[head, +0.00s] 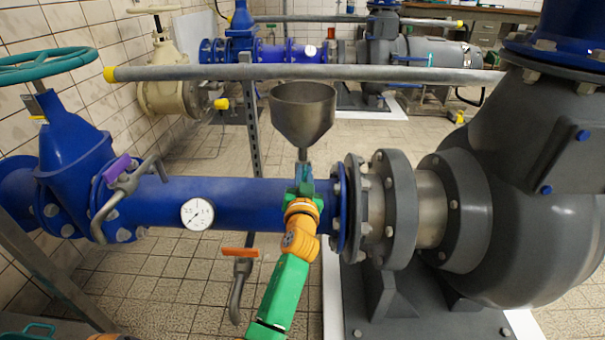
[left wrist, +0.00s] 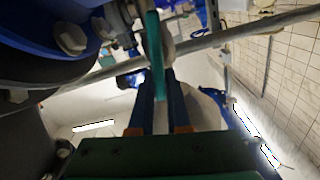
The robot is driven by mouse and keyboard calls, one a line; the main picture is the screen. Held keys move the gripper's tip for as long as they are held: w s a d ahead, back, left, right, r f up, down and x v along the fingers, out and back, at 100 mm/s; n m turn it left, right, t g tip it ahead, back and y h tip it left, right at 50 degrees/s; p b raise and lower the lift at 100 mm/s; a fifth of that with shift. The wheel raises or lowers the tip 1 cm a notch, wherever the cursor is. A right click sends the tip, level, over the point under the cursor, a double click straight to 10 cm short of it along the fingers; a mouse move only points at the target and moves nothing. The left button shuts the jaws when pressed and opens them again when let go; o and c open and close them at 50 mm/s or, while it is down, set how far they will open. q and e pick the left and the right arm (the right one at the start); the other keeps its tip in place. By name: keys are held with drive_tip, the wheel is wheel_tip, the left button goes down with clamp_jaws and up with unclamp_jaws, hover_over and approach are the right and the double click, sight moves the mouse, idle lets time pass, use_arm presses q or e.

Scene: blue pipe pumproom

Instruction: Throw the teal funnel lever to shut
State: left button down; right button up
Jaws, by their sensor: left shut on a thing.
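The grey funnel (head: 302,112) stands upright above the blue pipe, just left of the pump flange. Its teal lever (head: 306,171) shows as a small piece below the funnel's stem; the rest is hidden behind my gripper in the head view. In the left wrist view the teal lever (left wrist: 155,55) is a thin bar running down between my two dark blue fingers. My left gripper (head: 303,186), on its green and orange arm, is shut on the lever (left wrist: 159,98). The funnel's valve body is mostly hidden. My right gripper is not in view.
The blue pipe (head: 245,204) carries a round gauge (head: 197,214), a purple-handled tap (head: 117,168) and, below, an orange-handled tap (head: 240,252). A grey rail (head: 200,73) crosses behind the funnel. The large grey pump (head: 545,190) blocks the right side.

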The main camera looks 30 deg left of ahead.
use_arm(q)
drive_tip(key=f+m, duration=0.1)
drive_tip(key=m, duration=0.4)
drive_tip(key=d+m, duration=0.1)
drive_tip(key=m, duration=0.4)
drive_tip(key=w+f+m, duration=0.1)
drive_tip(key=m, duration=0.4)
drive_tip(key=shift+d+f, duration=0.35)
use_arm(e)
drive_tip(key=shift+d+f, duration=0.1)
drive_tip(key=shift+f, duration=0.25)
use_arm(q)
drive_tip(key=shift+m, duration=0.4)
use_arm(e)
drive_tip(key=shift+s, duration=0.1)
use_arm(q)
drive_tip(key=shift+f, duration=0.1)
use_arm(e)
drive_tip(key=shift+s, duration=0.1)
use_arm(q)
drive_tip(key=c, duration=0.9)
unclamp_jaws()
